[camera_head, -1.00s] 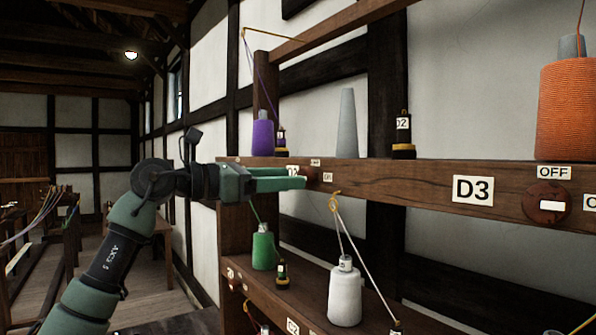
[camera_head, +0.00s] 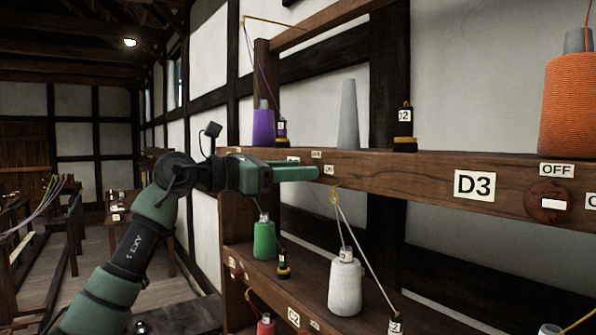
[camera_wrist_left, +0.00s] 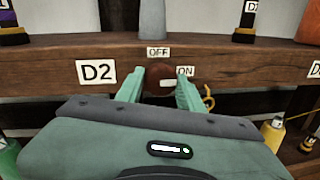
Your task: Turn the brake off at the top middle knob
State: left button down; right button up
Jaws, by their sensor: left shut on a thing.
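The top middle knob (camera_wrist_left: 160,80) is a dark red-brown disc on the front of the upper wooden beam, right of the D2 plate (camera_wrist_left: 97,72). An OFF label (camera_wrist_left: 158,51) is above it and an ON label (camera_wrist_left: 185,71) is at its upper right. A light bar shows on the knob, roughly level toward the ON side. My left gripper (camera_head: 317,172) reaches the beam from the left in the head view. In the wrist view its green fingers (camera_wrist_left: 160,88) stand either side of the knob, shut on it. The fingers hide the knob in the head view. My right gripper is not in view.
The upper beam (camera_head: 420,180) also bears the D3 plate (camera_head: 474,186) and another knob (camera_head: 548,202) with an OFF label. A grey cone (camera_head: 348,115), a purple spool (camera_head: 263,128) and an orange spool (camera_head: 568,105) stand on top. A white spool (camera_head: 345,287) stands below.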

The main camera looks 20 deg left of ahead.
pick_arm(q)
jog(key=shift+n, duration=0.3)
jog(key=shift+s+d+f+n+t+y+p, duration=0.15)
jog(key=shift+n+t, duration=0.3)
jog(key=shift+n, duration=2.65)
jog(key=shift+w+a+r+n+t+y+p, duration=0.1)
jog(key=shift+n+t+y+p, duration=0.3)
jog(key=shift+n, duration=2.7)
jog(key=shift+s+d+f+n+t+h+p, duration=0.1)
jog(key=shift+n+t, duration=0.45)
jog(key=shift+n, duration=2.55)
jog(key=c, duration=0.9)
grip_release()
